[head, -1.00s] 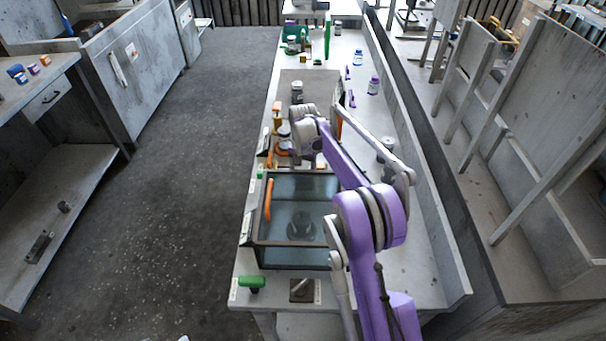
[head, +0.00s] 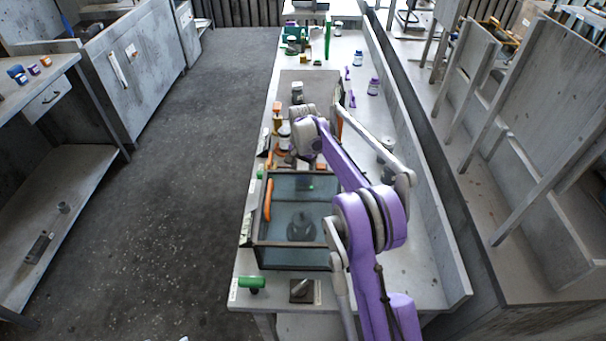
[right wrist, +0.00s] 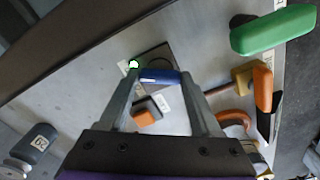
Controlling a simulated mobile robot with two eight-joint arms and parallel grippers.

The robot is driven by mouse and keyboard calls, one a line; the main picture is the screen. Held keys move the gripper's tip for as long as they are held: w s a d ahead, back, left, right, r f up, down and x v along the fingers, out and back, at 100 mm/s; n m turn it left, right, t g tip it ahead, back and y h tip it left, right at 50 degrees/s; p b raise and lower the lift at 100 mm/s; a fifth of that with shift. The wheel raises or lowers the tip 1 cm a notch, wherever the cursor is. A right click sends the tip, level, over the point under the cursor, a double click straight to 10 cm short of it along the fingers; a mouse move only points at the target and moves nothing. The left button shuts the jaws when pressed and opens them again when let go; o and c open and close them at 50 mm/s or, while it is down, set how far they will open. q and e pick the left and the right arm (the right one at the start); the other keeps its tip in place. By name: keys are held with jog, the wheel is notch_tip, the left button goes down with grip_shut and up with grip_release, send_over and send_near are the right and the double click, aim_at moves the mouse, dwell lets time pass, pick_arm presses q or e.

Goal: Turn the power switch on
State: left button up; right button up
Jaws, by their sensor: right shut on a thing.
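In the right wrist view a short blue handle (right wrist: 160,76) stands over a dark plate on the light grey work top. I take it for the power switch, but its label is not readable. My right gripper (right wrist: 161,80) is shut on this handle, with one finger at each end of it. A small green light (right wrist: 133,65) glows beside the left fingertip. In the head view my right wrist hides the handle and the fingertips. My left gripper is in neither view.
An orange-and-black button (right wrist: 147,111), a green handle (right wrist: 273,30) and an orange handle (right wrist: 262,88) are close to my fingers. Bottles (head: 373,86) stand farther back.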

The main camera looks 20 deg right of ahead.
jog(key=o, duration=1.4)
notch_tip(320, 180, up, 11)
jog(key=shift+f+p, duration=0.1)
jog(key=shift+p, duration=0.25)
